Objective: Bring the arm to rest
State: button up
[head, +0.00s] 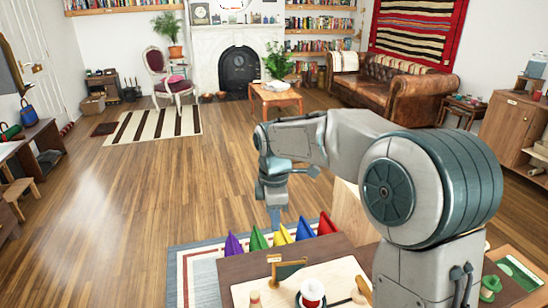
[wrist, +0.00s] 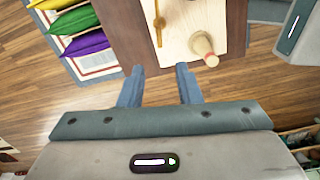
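My arm reaches forward from the right of the head view and bends down, with my gripper (head: 274,218) hanging beyond the far edge of the brown table (head: 232,272). In the wrist view my gripper (wrist: 160,72) shows two blue fingers spread apart. Nothing is between them, and wooden floor and the table's edge show past them. The gripper is apart from the things on the table.
A pale board (head: 243,290) on the table bears a red-and-white spool (head: 312,292) and wooden pieces. Several coloured wedge-shaped things, one purple (head: 233,244), line the table's far side. Open wooden floor (head: 130,205) lies to the left.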

jog(key=s+d+m+t, duration=0.1)
jog(key=s+d+m, duration=0.6)
jog(key=s+m, duration=0.2)
jog(key=s+d+m+t+p, duration=0.1)
jog(key=s+d+m, duration=0.7)
jog(key=s, duration=0.5)
jog(key=shift+r+m+t, duration=0.4)
jog(key=shift+r+m, duration=0.05)
jog(key=shift+m, duration=0.75)
